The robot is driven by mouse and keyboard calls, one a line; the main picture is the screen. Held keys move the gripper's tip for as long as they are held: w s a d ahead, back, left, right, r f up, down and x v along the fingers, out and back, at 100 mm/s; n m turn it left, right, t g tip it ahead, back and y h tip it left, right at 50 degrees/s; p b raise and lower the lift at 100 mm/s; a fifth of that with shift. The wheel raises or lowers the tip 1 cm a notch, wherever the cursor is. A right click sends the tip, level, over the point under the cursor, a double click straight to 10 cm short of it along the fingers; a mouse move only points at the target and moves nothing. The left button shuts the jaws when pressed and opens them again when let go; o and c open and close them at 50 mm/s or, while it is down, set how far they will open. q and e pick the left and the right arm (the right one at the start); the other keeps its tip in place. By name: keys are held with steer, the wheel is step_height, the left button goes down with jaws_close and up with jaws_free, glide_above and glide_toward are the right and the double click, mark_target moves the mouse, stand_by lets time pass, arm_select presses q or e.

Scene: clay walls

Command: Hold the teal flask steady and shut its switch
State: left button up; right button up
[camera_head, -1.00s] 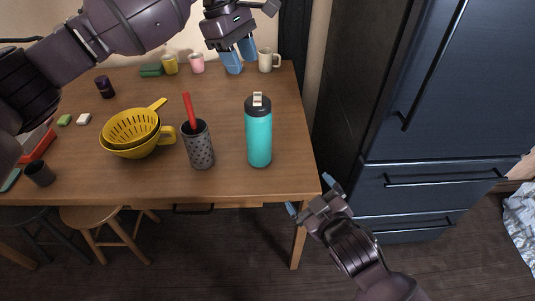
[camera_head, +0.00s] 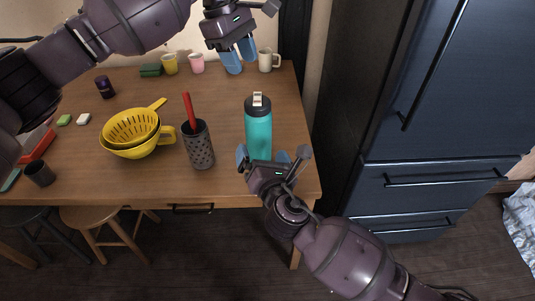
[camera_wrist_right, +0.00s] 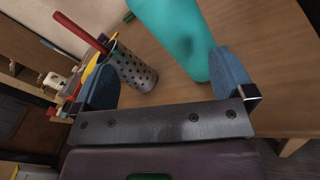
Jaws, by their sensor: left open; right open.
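The teal flask (camera_head: 258,132) stands upright near the table's front right, with a dark lid and a pale switch (camera_head: 257,99) on top. The switch appears raised; its exact position is too small to tell. My right gripper (camera_head: 262,156) is open at the flask's front, low down by the table edge. In the right wrist view the flask (camera_wrist_right: 180,35) lies ahead between the open fingers, nearer the right finger, and its top is out of frame. My left gripper (camera_head: 240,58) is open and empty above the back of the table, behind the flask.
A dark perforated holder (camera_head: 199,150) with a red utensil stands left of the flask. Yellow colanders (camera_head: 135,140) sit further left. Yellow, pink and white mugs (camera_head: 266,60) line the back. A dark fridge (camera_head: 430,110) stands right of the table.

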mark_target(258, 125)
steer(key=n, duration=0.3)
steer(key=d+n+h, duration=0.1)
steer(key=shift+w+t, duration=0.25)
steer(key=shift+t, duration=0.05)
steer(key=shift+n, duration=0.3)
steer(key=w, duration=0.3)
steer(key=w+a, duration=0.1)
steer(key=w, duration=0.3)
steer(key=w+a, duration=0.1)
steer(key=w, duration=0.2)
steer(key=shift+w, duration=0.2)
steer(key=shift+d, duration=0.1)
steer(key=shift+c, duration=0.3)
